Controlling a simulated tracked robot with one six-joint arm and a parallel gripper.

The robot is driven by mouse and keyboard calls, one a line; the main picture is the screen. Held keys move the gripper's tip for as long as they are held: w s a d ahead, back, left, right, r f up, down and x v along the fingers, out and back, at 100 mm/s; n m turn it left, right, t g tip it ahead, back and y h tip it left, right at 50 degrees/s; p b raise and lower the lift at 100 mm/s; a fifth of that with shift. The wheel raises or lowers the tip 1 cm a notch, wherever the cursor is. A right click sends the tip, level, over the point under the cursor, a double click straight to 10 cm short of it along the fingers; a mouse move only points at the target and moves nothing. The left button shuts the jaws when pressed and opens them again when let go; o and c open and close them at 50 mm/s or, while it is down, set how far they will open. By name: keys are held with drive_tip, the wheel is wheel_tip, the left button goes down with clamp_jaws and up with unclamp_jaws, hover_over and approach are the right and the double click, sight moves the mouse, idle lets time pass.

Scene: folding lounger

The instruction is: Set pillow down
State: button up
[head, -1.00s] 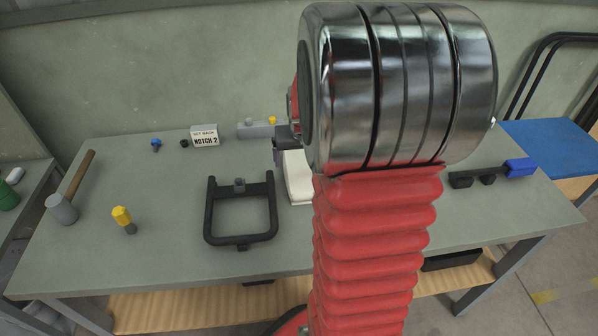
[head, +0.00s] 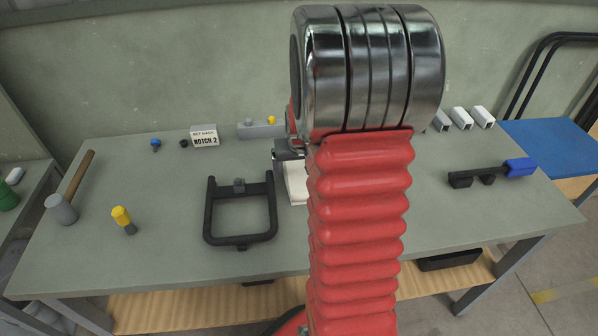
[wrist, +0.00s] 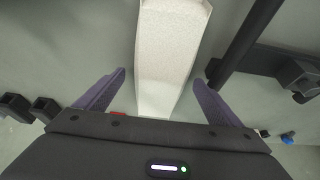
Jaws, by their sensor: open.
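The pillow, a long cream-white padded block (head: 296,188), shows on the grey workbench just right of the black U-shaped frame (head: 209,215). My red arm hides part of it. In the wrist view the pillow (wrist: 166,45) runs between the two purple fingers of my gripper (wrist: 160,77). The fingers are open, with a gap on each side of the pillow. In the head view only a little of my gripper (head: 289,154) shows, at the pillow's far end.
A "NOTCH 2" sign (head: 205,139) and a grey block (head: 259,131) stand at the back. A mallet (head: 62,209) and a yellow-handled tool (head: 122,217) lie left. A blue-ended black bar (head: 488,174) and white channel pieces (head: 462,118) are right.

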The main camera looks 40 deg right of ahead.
sight(298, 168)
drive_tip(key=shift+w+d+f, duration=0.1)
drive_tip(key=shift+w+f, duration=0.1)
drive_tip(key=shift+f, duration=0.35)
drive_tip(key=shift+c, duration=0.4)
drive_tip(key=c, duration=1.2)
drive_tip(key=shift+r, duration=0.15)
wheel_tip(298, 168, up, 9)
drive_tip(key=shift+r, duration=0.4)
idle(0.3)
